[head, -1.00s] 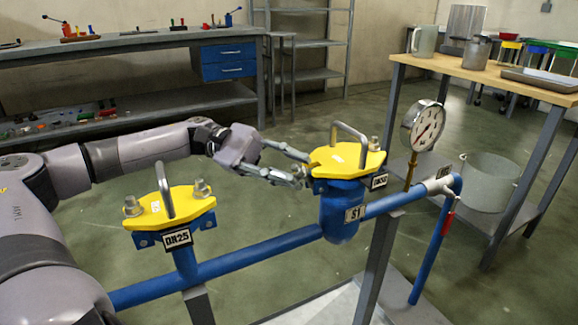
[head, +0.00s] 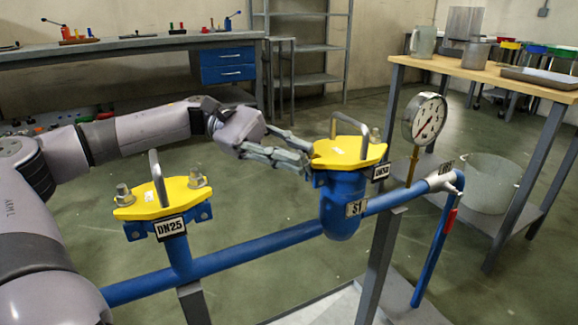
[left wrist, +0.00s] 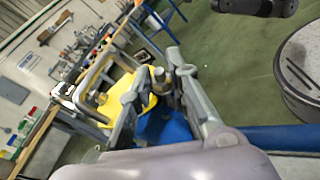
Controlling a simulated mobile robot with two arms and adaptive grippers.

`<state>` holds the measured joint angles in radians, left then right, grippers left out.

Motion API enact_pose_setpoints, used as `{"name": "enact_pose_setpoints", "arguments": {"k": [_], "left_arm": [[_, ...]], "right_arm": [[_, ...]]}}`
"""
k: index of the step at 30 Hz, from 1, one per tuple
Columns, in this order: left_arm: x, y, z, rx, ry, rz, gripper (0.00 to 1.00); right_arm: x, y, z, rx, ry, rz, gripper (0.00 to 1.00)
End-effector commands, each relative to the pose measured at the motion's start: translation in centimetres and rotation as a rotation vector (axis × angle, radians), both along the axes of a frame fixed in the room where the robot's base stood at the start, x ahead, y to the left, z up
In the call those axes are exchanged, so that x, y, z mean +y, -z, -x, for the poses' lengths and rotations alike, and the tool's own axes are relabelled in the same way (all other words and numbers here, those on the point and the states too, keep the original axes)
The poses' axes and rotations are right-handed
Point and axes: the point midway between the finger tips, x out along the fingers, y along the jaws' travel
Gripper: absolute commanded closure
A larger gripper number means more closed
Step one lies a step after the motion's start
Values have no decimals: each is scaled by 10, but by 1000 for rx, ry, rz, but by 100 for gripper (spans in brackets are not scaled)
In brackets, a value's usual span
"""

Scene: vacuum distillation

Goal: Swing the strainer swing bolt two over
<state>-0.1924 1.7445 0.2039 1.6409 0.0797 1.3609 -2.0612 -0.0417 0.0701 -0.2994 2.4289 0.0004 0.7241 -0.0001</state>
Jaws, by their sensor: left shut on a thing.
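The strainer S1 (head: 341,207) is a blue body with a yellow cover (head: 350,153) and a grey bar handle (head: 351,121). One swing bolt (head: 376,135) stands upright at the cover's right. My left gripper (head: 309,160) is at the cover's left edge, its fingers hiding the bolt there in the head view. In the left wrist view, this swing bolt (left wrist: 161,84) shows between the fingers of my left gripper (left wrist: 161,68), beside the yellow cover (left wrist: 114,95). The gripper is shut on it. My right gripper is not in view.
A second yellow cover (head: 165,198) marked DN25, with two bolts and a handle, stands at left on the blue pipe (head: 245,258). A pressure gauge (head: 424,118) rises at right, near a wooden-topped table (head: 480,72). Open floor lies behind the pipework.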

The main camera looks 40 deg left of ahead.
Motion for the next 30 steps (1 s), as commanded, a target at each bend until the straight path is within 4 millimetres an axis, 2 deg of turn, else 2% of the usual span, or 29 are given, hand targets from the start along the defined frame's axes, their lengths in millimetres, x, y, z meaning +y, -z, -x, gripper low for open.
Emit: {"name": "enact_pose_setpoints", "arguments": {"k": [3, 12, 13, 17, 26, 30], "left_arm": [[-1, -2, -3, 51, -3, -24, 100], [-1, -2, -4, 57, -3, -25, 100], [-1, -2, -4, 57, -3, -25, 81], [-1, -2, -4, 57, -3, -24, 73], [0, -2, -3, 56, -3, -24, 73], [12, -4, -3, 54, -6, -23, 73]], "right_arm": [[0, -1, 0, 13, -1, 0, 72], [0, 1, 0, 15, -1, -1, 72], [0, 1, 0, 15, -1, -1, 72], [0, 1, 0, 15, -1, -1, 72], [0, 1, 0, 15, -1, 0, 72], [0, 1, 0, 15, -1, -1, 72]]}}
